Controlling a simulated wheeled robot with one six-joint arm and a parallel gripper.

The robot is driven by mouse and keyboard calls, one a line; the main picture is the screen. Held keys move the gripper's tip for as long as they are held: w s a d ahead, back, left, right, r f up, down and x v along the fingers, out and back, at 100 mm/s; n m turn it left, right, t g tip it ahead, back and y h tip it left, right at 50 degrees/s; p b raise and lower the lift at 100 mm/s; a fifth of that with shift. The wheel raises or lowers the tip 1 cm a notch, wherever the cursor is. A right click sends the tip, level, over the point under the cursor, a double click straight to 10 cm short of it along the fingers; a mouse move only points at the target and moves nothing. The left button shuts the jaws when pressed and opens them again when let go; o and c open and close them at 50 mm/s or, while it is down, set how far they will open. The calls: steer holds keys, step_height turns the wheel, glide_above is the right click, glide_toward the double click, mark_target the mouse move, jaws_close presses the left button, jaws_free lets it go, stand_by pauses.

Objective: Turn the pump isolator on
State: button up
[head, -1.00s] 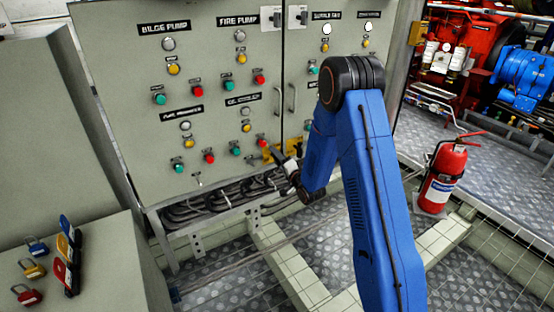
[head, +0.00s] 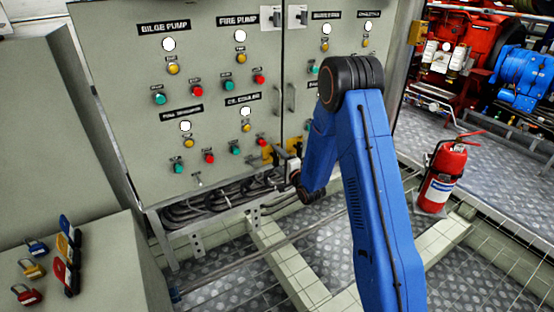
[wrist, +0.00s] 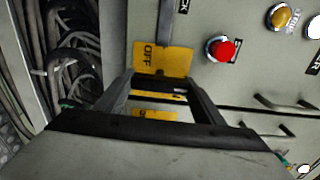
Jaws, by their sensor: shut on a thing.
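The pump isolator sits low on the grey cabinet, beside the door seam, on a yellow plate (head: 267,153) marked OFF. In the wrist view the OFF part of the plate (wrist: 176,62) shows just beyond the fingertips, and more yellow shows between the fingers. My gripper (head: 292,168) is at the isolator, at the end of the blue arm. In the wrist view my gripper (wrist: 160,86) is shut on the isolator handle, which is mostly hidden by the fingers. The pump lamps, such as the bilge pump lamp (head: 169,44), glow white.
A red button (wrist: 221,48) is close to the fingers. Several cables (head: 220,200) run under the cabinet. Door handles (head: 291,99) stick out above the gripper. Padlocks (head: 33,269) lie on a bench at left. A fire extinguisher (head: 443,178) stands on the floor at right.

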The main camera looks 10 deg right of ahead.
steer(key=o, duration=1.1)
steer(key=shift+c, duration=0.2)
steer(key=shift+s, duration=0.1)
steer(key=v, duration=1.7)
steer(key=shift+s, duration=0.1)
